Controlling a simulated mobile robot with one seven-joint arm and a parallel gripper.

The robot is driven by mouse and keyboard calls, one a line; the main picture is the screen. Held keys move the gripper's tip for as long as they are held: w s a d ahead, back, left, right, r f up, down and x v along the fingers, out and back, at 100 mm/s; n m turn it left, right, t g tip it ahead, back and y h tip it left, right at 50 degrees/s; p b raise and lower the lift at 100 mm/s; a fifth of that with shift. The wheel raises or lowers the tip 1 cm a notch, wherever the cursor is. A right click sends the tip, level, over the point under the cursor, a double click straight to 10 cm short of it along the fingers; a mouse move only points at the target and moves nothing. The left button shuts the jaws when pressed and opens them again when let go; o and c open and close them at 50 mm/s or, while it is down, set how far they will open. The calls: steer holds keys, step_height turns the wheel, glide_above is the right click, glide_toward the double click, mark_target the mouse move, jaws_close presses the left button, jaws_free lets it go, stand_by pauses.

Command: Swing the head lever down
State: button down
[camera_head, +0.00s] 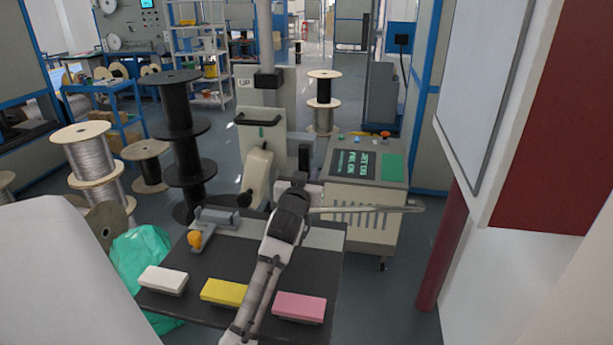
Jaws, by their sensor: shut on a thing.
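A pale metal bar with a curved right end, which looks like the head lever (372,209), runs almost level across the front of the grey control cabinet (362,190). Its left end meets the dark wrist of my arm. My gripper (299,181) is at the far end of the arm, beside the machine column. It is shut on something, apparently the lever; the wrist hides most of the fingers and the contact. A cream arm with a black knob (257,174) stands on the machine just left of my gripper.
A dark worktable (190,285) lies in front, with white (164,280), yellow (224,292) and pink (299,307) blocks and a clamp-like tool (212,222). Stacked cable spools (184,130) stand left. A white and red panel is close on the right.

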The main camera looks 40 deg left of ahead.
steer(key=c, duration=1.2)
jaws_free()
steer(key=shift+o, duration=0.2)
steer(key=shift+s+d+f+b, duration=0.1)
steer(key=shift+s+d+b, duration=0.2)
steer(key=shift+s, duration=0.25)
steer(key=b+v, duration=0.4)
steer(key=v, duration=0.8)
steer(key=shift+s+d, duration=0.2)
steer(key=shift+s, duration=0.05)
